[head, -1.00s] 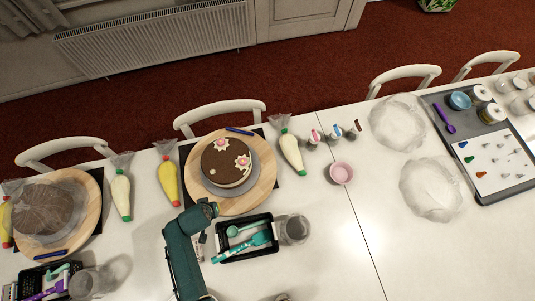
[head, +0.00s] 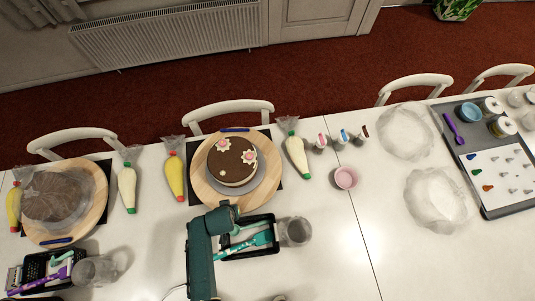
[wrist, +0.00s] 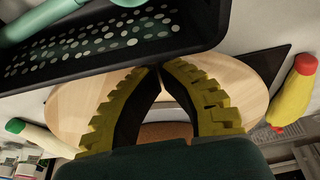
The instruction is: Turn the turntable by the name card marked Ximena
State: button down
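A round wooden turntable (head: 263,187) bears a chocolate cake (head: 233,170) with pink-and-white flowers, and a dark blue pen lies at its far rim. A second wooden turntable (head: 92,215) at the left bears a brown cake under clear wrap. No name card can be read; my arm covers the spot left of the black basket. My gripper (wrist: 157,68) has its yellow-and-black fingertips together, with nothing seen between them. In the wrist view it is over or at the wooden turntable (wrist: 248,88), on the basket side; contact cannot be told. The fingers are hidden in the head view.
A black basket (head: 235,257) with teal tools is close to my gripper, with a clear cup (head: 297,232) to its right. Piping bags (head: 174,176) (head: 296,155) flank the middle turntable. A pink bowl (head: 345,178) stands right. The front right tabletop is clear.

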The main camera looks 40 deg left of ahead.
aim_at(245, 207)
jog(key=w+d, duration=0.4)
jog(key=shift+d, duration=0.15)
dwell(0.4)
notch_tip(245, 207, up, 9)
jog(key=p, duration=0.9)
jog(key=shift+s+f, duration=0.1)
